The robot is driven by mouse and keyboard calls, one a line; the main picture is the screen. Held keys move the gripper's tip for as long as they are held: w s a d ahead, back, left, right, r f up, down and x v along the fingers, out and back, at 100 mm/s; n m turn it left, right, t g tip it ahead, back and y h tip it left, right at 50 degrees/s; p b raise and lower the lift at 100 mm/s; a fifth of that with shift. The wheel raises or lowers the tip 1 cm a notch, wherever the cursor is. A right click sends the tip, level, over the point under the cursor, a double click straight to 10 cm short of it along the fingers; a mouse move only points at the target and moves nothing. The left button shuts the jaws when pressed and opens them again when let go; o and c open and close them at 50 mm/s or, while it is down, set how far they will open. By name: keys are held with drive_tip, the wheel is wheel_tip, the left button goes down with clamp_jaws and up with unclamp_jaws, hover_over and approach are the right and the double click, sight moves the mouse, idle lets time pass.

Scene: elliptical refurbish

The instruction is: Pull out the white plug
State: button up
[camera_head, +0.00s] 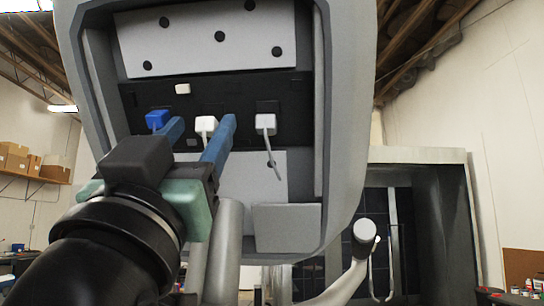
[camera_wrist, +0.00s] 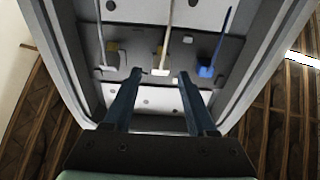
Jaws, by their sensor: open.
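A white plug (camera_head: 206,124) sits in the black strip of the grey console, in the middle of a row. In the wrist view this middle plug (camera_wrist: 160,72) has a pale cable and lies between my fingertips.
A blue plug (camera_head: 157,119) sits just left of my left finger in the head view, and it is at the right in the wrist view (camera_wrist: 206,71). The console's raised grey rim (camera_head: 345,110) surrounds the recessed panel. A grey block (camera_head: 287,228) juts out below right.

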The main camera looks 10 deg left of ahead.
drive_tip(key=a+b+v, duration=0.1)
drive_tip(key=b+v, duration=0.4)
drive_tip(key=v, duration=0.7)
drive_tip(key=shift+d, duration=0.5)
drive_tip(key=shift+w, duration=0.1)
drive_tip(key=w+d+f+h, duration=0.1)
drive_tip(key=w+d+f, duration=0.1)
drive_tip(key=d+f, duration=0.2)
drive_tip(key=w+d+f+m+h, duration=0.1)
drive_tip(key=d+f, duration=0.3)
drive_tip(key=d, duration=0.5)
drive_tip(key=shift+w+t+h, duration=0.3)
drive_tip(key=shift+w+h, duration=0.1)
drive_tip(key=shift+w, duration=0.2)
